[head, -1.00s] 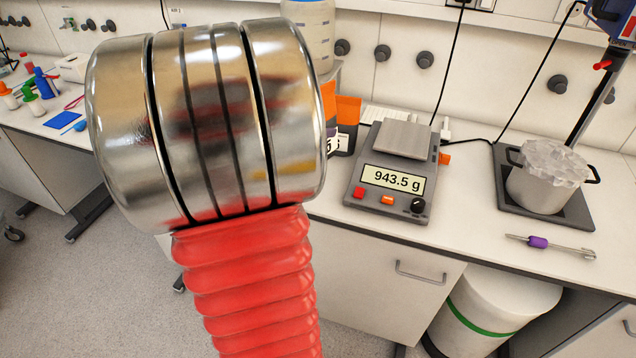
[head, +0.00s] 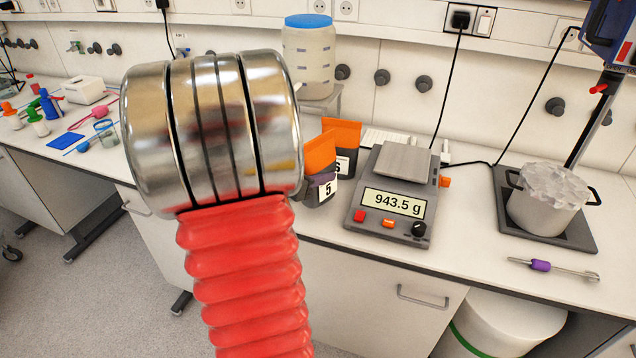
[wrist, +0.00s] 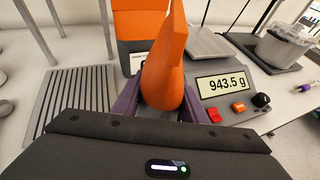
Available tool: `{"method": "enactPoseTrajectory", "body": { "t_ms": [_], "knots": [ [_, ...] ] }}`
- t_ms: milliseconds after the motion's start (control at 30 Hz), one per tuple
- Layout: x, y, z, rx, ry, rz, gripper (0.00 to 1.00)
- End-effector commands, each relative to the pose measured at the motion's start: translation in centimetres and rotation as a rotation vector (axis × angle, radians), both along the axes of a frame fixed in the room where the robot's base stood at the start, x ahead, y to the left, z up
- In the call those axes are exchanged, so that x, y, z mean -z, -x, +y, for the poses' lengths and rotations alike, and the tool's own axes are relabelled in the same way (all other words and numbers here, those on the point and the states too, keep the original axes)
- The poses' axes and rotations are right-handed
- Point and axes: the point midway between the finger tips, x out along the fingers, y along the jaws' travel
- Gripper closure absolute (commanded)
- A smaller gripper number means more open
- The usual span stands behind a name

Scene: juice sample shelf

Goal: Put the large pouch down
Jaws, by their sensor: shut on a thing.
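The held pouch (wrist: 164,75), orange on top, stands between the purple fingers of my gripper (wrist: 162,108) in the wrist view. The gripper is shut on it. In the head view an orange-topped pouch labelled 5 (head: 320,160) shows beside my arm, low over the bench left of the scale; it appears to be the held one. My arm hides its left part and most of the gripper. I cannot tell whether its base touches the bench. A second orange-topped pouch, labelled 6 (head: 344,135), is close behind it and also shows in the wrist view (wrist: 140,24).
A scale (head: 392,200) reading 943.5 g, its pan (head: 404,160) bare, is just right of the pouches. A slatted rack (wrist: 72,100) lies left in the wrist view. A blue-lidded container (head: 308,60) stands behind. A pot (head: 542,205) is at the right.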

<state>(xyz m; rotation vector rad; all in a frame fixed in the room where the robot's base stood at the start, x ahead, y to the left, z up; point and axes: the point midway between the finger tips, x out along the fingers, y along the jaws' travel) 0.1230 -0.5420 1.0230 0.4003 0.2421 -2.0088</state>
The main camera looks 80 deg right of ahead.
Motion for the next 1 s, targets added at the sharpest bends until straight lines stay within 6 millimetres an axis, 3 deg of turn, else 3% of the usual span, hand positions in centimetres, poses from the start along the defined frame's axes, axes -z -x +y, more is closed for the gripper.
{"method": "enactPoseTrajectory", "body": {
  "t_ms": [400, 800, 833, 1000],
  "knots": [
    [3.4, 0.0, 0.0, 0.000, 0.001, 0.002, 1.00],
    [3.7, 0.0, 0.0, 0.000, 0.003, 0.001, 1.00],
    [3.9, 0.0, 0.0, 0.000, -0.001, 0.000, 0.61],
    [3.8, 0.0, 0.0, 0.000, -0.001, 0.000, 0.49]
  ]
}}
